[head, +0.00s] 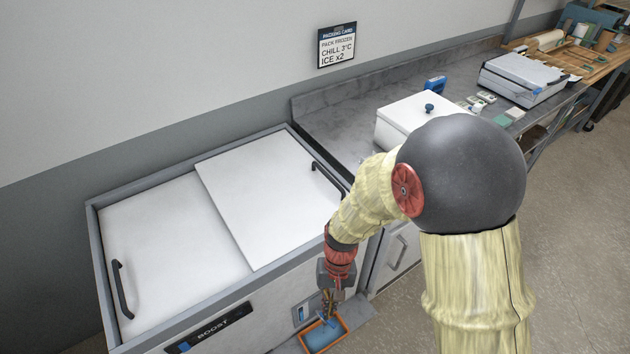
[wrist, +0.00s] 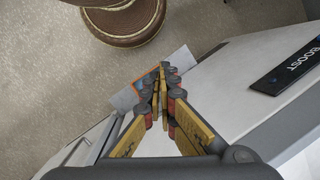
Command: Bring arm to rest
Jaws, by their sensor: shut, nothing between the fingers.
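My gripper (head: 329,303) hangs at the end of my arm in front of the white chest freezer, above a small orange-rimmed tray (head: 309,349). In the wrist view my gripper (wrist: 163,68) points down with its yellow-sided fingers together and nothing between them. My arm reaches from the right of the head view, bent at a large dark joint, down to the freezer's front right corner. The gripper hides part of the tray, which has a blue inside.
The chest freezer (head: 160,235) has two white sliding lids, both closed over it. A grey counter (head: 335,115) behind carries a white box (head: 400,118) and a silver case (head: 522,80). A packing card (head: 337,45) hangs on the wall. Open floor (head: 570,250) lies at right.

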